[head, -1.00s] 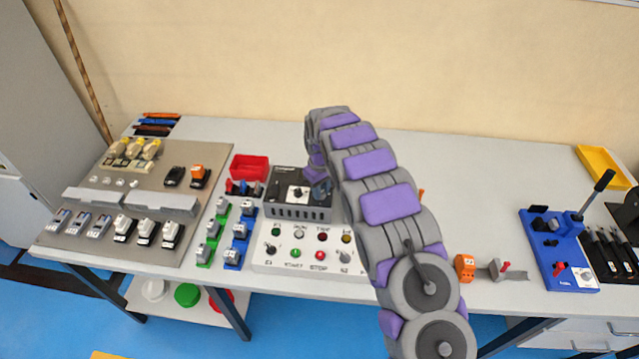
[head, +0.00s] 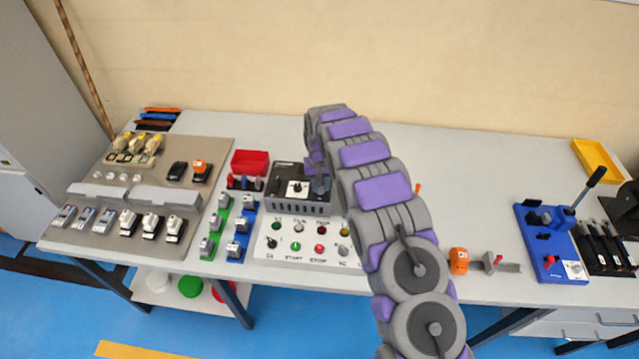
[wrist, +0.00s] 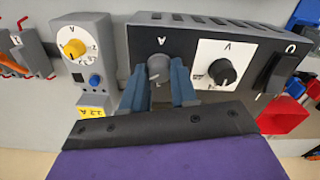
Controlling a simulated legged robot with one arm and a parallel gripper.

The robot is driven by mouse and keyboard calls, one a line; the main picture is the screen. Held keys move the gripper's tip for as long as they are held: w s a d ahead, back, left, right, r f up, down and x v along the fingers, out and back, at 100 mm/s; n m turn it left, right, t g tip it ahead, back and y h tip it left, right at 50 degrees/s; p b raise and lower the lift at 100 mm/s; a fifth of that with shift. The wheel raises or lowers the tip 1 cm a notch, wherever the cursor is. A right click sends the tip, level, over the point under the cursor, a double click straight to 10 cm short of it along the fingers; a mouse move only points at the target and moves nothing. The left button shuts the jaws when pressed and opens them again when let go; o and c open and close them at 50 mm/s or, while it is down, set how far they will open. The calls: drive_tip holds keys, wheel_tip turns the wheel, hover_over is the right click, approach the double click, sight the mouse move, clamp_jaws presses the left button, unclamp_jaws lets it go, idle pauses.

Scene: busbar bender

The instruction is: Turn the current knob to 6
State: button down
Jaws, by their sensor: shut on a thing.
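The black power supply box (head: 303,208) stands on the bench in the head view, beside the base of my arm's bend. In the wrist view its face (wrist: 205,45) appears upside down, with a grey knob (wrist: 158,67) under an "A" mark and a black knob (wrist: 222,72) on a white dial marked "V". My gripper (wrist: 158,84) has its two blue fingers shut on the grey A knob, one on each side. The knob's scale is hidden, so its setting cannot be read. In the head view my gripper (head: 320,185) is at the box top, partly hidden by my arm.
A grey unit with a yellow knob (wrist: 75,48) stands beside the box. A black rocker switch (wrist: 282,73) is at its other end. A white button panel (head: 297,234) lies in front, and a red bin (head: 250,162) stands behind left.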

drive_tip(key=shift+s+f, duration=0.1)
drive_tip(key=c, duration=0.9)
unclamp_jaws()
drive_tip(key=shift+r+p, duration=1.05)
drive_tip(key=shift+r, duration=7.65)
